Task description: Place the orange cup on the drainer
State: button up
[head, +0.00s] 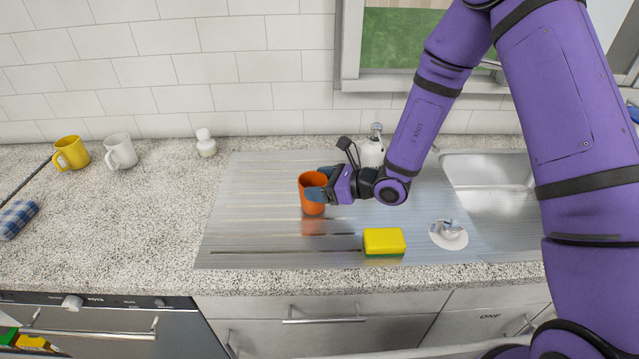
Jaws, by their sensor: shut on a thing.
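The orange cup (312,208) is upright over the ribbed metal drainer (250,220), near its middle. My gripper (321,184) reaches in from the right and is shut on the cup, one finger across its near side and the other at its far side. A reddish reflection shows on the metal just below the cup. I cannot tell whether the cup's base touches the drainer.
A yellow sponge (384,240) lies on the drainer in front of my gripper. The sink basin (490,190) is at the right. Yellow (72,153) and white (121,152) mugs stand at the left. The drainer's left part is clear.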

jog(key=shift+f, duration=0.1)
jog(key=o, duration=0.9)
jog(key=shift+s+d+r, duration=0.1)
jog(key=shift+d+r, duration=0.1)
jog(key=shift+d, duration=0.1)
jog(key=v, duration=1.1)
jog(key=s+d+r+n+g+h, duration=0.1)
jog(key=s+r+n+g+h, duration=0.15)
jog(key=s+r+n, duration=0.55)
jog(key=s+d+r+n+g+h, duration=0.1)
jog(key=s+r+n+g, duration=0.4)
jog(key=r, duration=0.4)
jog(key=s+d+r+n+t+h, duration=0.2)
jog(key=s+d+r+n+h, duration=0.1)
jog(key=d+r, duration=0.1)
jog(key=s+d+r+n+t+h, duration=0.2)
jog(key=s+d+r+n+h, duration=0.1)
jog(key=s+d+r, duration=0.1)
jog(key=s+d+r+n+t+h, duration=0.2)
jog(key=s+d+r+n+h, duration=0.2)
jog(key=d, duration=0.2)
jog(key=shift+s+d+t, duration=0.2)
jog(key=shift+d+t, duration=0.05)
jog(key=shift+t, duration=0.1)
